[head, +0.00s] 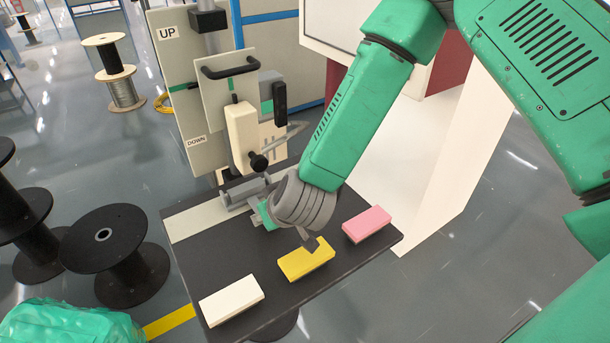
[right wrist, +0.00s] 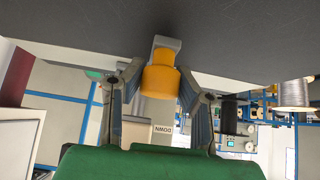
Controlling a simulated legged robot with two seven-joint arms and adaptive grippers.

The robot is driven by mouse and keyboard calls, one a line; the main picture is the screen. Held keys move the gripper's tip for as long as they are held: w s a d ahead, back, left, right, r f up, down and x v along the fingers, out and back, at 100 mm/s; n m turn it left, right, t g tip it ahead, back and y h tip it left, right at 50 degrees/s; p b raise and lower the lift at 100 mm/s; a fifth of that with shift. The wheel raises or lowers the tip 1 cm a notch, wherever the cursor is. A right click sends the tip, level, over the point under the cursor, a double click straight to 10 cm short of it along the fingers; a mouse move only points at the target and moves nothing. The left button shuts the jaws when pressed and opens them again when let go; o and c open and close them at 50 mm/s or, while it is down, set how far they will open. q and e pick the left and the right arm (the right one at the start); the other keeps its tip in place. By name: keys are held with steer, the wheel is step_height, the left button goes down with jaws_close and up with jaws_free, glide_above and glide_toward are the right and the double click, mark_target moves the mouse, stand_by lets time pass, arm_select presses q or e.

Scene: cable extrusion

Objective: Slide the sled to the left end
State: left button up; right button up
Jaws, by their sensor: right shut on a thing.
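The grey sled (head: 243,190) appears to sit on the pale strip of the dark bench, at the foot of the upright machine. In the right wrist view, a grey block (right wrist: 168,42) carries an orange cylindrical knob (right wrist: 161,80). My right gripper (right wrist: 160,78) has one finger on each side of this knob and is shut on it. In the head view, my right arm comes in from the right, and its wrist hides the fingertips and the knob. My left gripper is not in view.
White (head: 231,300), yellow (head: 306,259) and pink (head: 366,224) blocks lie along the bench's front. The machine (head: 245,140) with UP and DOWN labels stands behind. Black spools (head: 115,250) and a green lumpy thing (head: 70,322) are at left.

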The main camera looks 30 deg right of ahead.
steer(key=shift+s+a+f+p, duration=0.15)
steer(key=shift+a+p, duration=0.15)
steer(key=shift+a, duration=0.8)
steer(key=shift+s+a+r+p, duration=0.15)
steer(key=shift+a+p, duration=0.15)
steer(key=shift+a, duration=0.8)
steer(key=shift+s+a+f+p, duration=0.15)
steer(key=shift+a+p, duration=0.15)
steer(key=shift+a, duration=0.9)
steer(key=shift+s+a+p, duration=0.15)
steer(key=shift+a+p, duration=0.65)
steer(key=shift+a, duration=2.1)
steer(key=o, duration=1)
steer(key=shift+d, duration=0.1)
steer(key=shift+r, duration=0.2)
